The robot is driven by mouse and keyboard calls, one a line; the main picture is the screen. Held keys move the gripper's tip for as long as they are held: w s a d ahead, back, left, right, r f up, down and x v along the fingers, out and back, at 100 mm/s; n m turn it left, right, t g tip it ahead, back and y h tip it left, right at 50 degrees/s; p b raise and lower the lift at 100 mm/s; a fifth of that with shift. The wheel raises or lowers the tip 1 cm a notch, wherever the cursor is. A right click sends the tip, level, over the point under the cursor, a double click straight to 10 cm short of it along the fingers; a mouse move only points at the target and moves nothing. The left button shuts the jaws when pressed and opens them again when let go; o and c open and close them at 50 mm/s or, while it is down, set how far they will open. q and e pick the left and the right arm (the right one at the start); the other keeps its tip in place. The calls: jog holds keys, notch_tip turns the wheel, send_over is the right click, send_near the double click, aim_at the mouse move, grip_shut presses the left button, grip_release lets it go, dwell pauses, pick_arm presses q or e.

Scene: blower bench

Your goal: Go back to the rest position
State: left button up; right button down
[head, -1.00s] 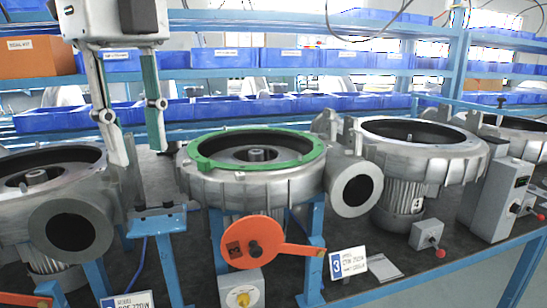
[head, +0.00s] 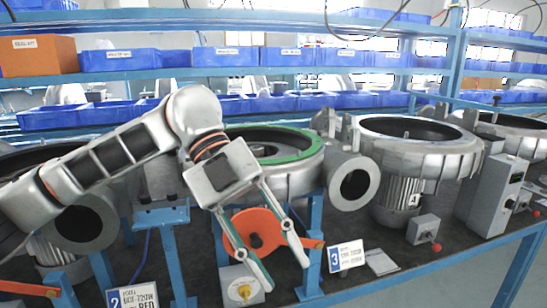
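My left arm comes in from the left edge across the front of the bench. Its gripper (head: 287,274) points down and to the right, in front of blower station 3. Its two fingers are spread apart with nothing held. Behind them are the orange disc (head: 250,226) with its lever and the grey box with a yellow knob (head: 239,286). I cannot tell whether the fingers touch these. The blower housing with the green ring (head: 300,154) is partly hidden by my arm. My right gripper is not in view.
More blower housings stand at left and at right (head: 398,158). A grey control box (head: 490,195) with a red knob is at the right. Number 3 (head: 346,256) and number 2 (head: 134,298) signs stand at the front. Blue bins (head: 225,57) fill the back shelves.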

pick_arm(q)
jog(key=s+d+g+h, duration=0.1)
jog(key=d+g+h, duration=0.2)
jog(key=d+h, duration=0.65)
jog(key=w+a+f+n+t+h, duration=0.2)
jog(key=w+a+n+t+h, duration=0.15)
jog(key=w+n+t, duration=0.35)
jog(key=w+a+f+n+t+h, duration=0.25)
jog(key=n+t+h, duration=0.2)
jog(key=t, duration=0.45)
jog(key=w+a+f+n+t+y, duration=0.2)
jog(key=a+f+n+t+y, duration=0.45)
jog(key=f, duration=0.45)
jog(key=w+a+f+n+t+y, duration=0.2)
jog(key=a+f+n+t+y, duration=0.3)
jog(key=f+n+y, duration=0.55)
jog(key=s+a+f+g+y, duration=0.1)
jog(key=s+a+f+g, duration=0.1)
jog(key=s+a+f, duration=0.2)
jog(key=s+a+f+n+g+y, duration=0.1)
jog(key=s+a+f+g+y, duration=0.1)
jog(key=s+f, duration=0.6)
jog(key=s+a+f+g+y, duration=0.1)
jog(key=s+a+f+g, duration=0.2)
jog(key=f, duration=1.1)
jog(key=s+a, duration=0.3)
jog(key=shift+a+f+n+g+y, duration=0.2)
jog(key=shift+a+n+g+y, duration=0.15)
